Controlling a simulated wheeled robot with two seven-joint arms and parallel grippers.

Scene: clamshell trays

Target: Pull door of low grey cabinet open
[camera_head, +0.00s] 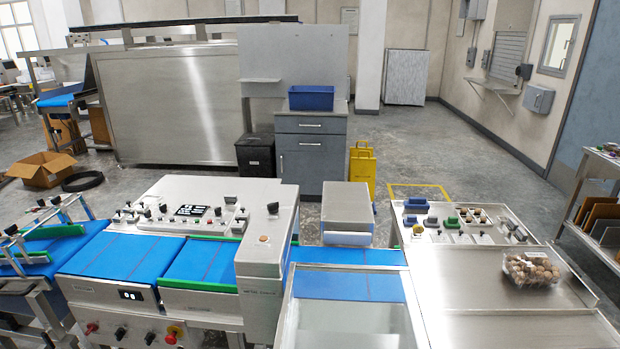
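The low grey cabinet (310,163) stands on the floor beyond the conveyor machines, near the middle of the head view. It has a drawer with a pale bar handle at the top and a door below it. The door (302,168) looks shut, with a small upright handle (281,163) near its left edge. The machine in front hides the cabinet's foot. A blue bin (311,98) sits on top of the cabinet. Neither of my grippers shows in this view.
A conveyor machine with blue belts (118,262) and a steel table (500,265) block the foreground. A clamshell of brown round items (531,268) lies on that table. A black bin (256,155) and a yellow folding sign (362,172) flank the cabinet.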

